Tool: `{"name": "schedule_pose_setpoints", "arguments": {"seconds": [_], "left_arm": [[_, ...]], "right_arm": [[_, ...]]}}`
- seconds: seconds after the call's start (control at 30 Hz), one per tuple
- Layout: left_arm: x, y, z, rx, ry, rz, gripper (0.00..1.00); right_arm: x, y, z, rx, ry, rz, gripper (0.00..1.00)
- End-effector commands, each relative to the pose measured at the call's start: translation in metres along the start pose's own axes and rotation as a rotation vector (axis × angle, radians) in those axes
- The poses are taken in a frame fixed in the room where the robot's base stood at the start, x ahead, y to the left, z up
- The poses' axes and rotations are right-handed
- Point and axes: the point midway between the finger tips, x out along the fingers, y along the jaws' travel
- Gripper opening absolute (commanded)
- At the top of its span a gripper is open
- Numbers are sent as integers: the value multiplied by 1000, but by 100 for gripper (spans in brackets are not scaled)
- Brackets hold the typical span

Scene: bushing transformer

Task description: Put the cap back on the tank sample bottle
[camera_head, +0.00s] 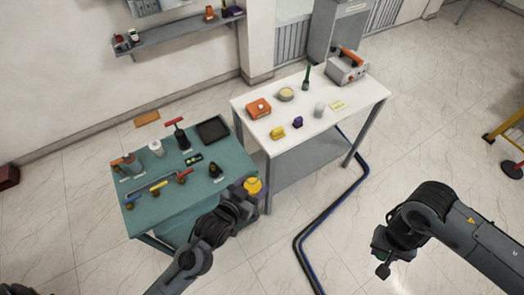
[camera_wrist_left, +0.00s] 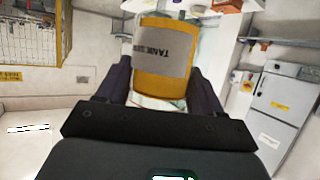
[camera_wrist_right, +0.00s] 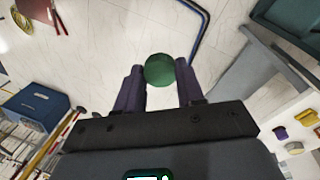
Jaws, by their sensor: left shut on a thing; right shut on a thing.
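The tank sample bottle (camera_wrist_left: 165,75) holds amber liquid and has a grey label that reads "TANK". My left gripper (camera_wrist_left: 163,88) is shut around its sides. In the head view the bottle (camera_head: 252,186) shows as a yellow shape at my left gripper (camera_head: 243,190), off the right corner of the teal table. The bottle's mouth cannot be made out. A round green cap (camera_wrist_right: 160,70) sits between the fingertips of my right gripper (camera_wrist_right: 160,78), which is shut on it. In the head view my right gripper (camera_head: 381,258) is over open floor, well apart from the bottle.
The teal table (camera_head: 150,215) carries valves, a black tray (camera_head: 213,130) and small parts. The white table (camera_head: 355,100) behind holds an orange box (camera_head: 258,108), an instrument (camera_head: 346,68) and several small items. Blue and black cables (camera_head: 318,220) lie on the floor between my grippers.

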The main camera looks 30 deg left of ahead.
Motion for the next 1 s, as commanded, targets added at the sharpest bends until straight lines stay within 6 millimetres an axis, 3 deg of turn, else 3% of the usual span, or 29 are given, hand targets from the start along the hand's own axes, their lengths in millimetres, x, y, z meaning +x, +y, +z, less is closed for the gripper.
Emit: {"name": "schedule_pose_setpoints", "arguments": {"seconds": [0.6, 1.0], "left_arm": [[-14, 109, -77, 194, 6, 457, 12], [-19, 140, -95, 245, -1, 587, 12]], "right_arm": [[0, 0, 0, 0, 0, 0, 6], [0, 0, 0, 0, 0, 0, 6]]}}
